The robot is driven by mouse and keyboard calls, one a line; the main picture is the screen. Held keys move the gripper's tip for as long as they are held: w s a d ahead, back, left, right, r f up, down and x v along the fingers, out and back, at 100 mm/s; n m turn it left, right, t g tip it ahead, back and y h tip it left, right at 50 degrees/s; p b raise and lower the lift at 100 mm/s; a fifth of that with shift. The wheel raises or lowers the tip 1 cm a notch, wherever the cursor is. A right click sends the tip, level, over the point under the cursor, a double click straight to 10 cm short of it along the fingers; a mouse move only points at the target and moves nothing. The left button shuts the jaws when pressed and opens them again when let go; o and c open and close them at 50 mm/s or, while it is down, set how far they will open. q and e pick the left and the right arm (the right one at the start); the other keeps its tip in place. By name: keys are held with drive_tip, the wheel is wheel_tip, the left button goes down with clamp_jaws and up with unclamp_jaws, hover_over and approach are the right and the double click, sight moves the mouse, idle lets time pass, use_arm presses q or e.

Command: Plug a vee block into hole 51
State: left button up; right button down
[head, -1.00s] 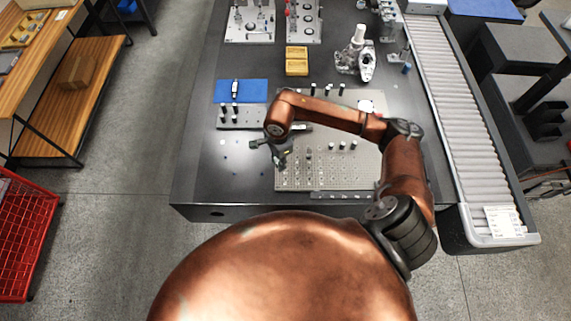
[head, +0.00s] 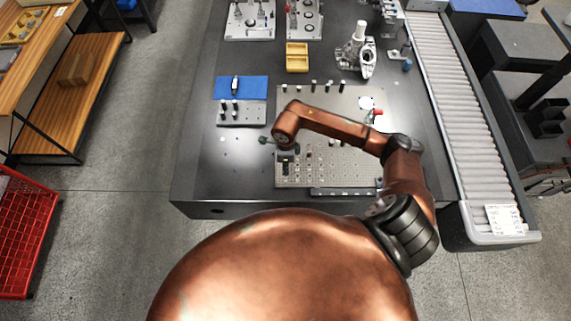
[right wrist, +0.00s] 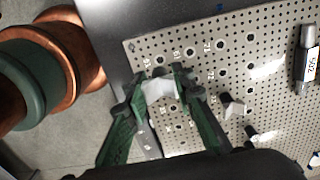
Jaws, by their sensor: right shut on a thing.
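The perforated grey plate (head: 358,168) lies on the dark table, with rows of small holes and white labels; the label of hole 51 is too small to read. My right gripper (head: 287,168) is over the plate's left part in the head view, pointing down. In the right wrist view its green fingers (right wrist: 166,82) are shut on a whitish block (right wrist: 158,91), probably the vee block, over the labelled holes near the plate's edge. Whether the block touches the plate, I cannot tell. My left gripper is not in view.
Several dark, white-topped pegs (head: 313,86) stand along the plate's far edge. A small rack (head: 246,122) with pegs and a blue mat (head: 259,88) lie left of it. A yellow tray (head: 297,64) and metal casting (head: 349,62) stand behind. The table's left front is mostly clear.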

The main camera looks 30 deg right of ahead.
sight(286, 177)
wheel_tip(286, 177, down, 2)
drive_tip(key=shift+b, duration=0.45)
drive_tip(key=shift+f+b, duration=0.65)
drive_tip(key=shift+f, duration=0.45)
use_arm(q)
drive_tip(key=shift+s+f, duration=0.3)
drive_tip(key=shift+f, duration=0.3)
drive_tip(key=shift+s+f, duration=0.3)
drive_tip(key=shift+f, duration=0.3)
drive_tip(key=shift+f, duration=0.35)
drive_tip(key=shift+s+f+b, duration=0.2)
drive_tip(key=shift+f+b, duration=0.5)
drive_tip(key=shift+b, duration=0.25)
use_arm(e)
drive_tip(key=shift+f, duration=0.85)
drive_tip(key=c, duration=1.6)
unclamp_jaws()
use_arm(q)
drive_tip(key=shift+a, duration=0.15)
use_arm(e)
drive_tip(key=shift+r, duration=0.1)
